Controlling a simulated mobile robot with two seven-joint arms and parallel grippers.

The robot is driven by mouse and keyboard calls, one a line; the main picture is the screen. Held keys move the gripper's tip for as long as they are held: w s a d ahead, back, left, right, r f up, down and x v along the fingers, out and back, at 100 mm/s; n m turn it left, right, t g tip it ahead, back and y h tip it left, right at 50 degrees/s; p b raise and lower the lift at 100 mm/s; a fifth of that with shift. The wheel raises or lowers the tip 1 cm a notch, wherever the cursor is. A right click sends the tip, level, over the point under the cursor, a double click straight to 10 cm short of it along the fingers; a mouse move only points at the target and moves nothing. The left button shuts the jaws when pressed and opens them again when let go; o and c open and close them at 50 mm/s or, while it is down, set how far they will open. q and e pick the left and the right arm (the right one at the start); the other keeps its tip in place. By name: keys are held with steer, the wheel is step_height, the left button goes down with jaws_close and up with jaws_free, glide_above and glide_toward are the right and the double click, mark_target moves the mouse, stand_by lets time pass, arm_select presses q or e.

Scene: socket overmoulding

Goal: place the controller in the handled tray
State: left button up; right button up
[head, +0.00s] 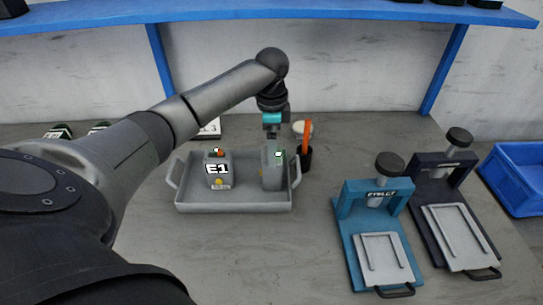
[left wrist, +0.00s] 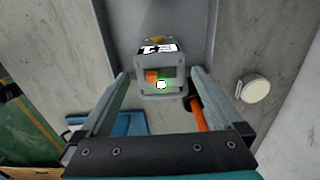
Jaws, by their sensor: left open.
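A grey controller (head: 272,172) stands upright in the right end of the grey handled tray (head: 235,207), its side towards the head camera. The wrist view shows its top with orange and green parts (left wrist: 160,80) and its label turned up the picture. My left gripper (head: 273,137) is directly above it, pointing down. In the wrist view the open fingers (left wrist: 158,74) lie to either side of the controller, with gaps visible. A second controller labelled E1 (head: 218,172) stands in the tray's left half. My right gripper is not in view.
A blue press (head: 377,230), a dark press (head: 455,215) and a blue bin (head: 515,180) stand to the right. The table in front is clear.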

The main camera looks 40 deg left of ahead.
arm_select(q)
steer(key=shift+r+p, duration=0.3)
steer(key=shift+r, duration=1.6)
steer(key=shift+r, duration=0.1)
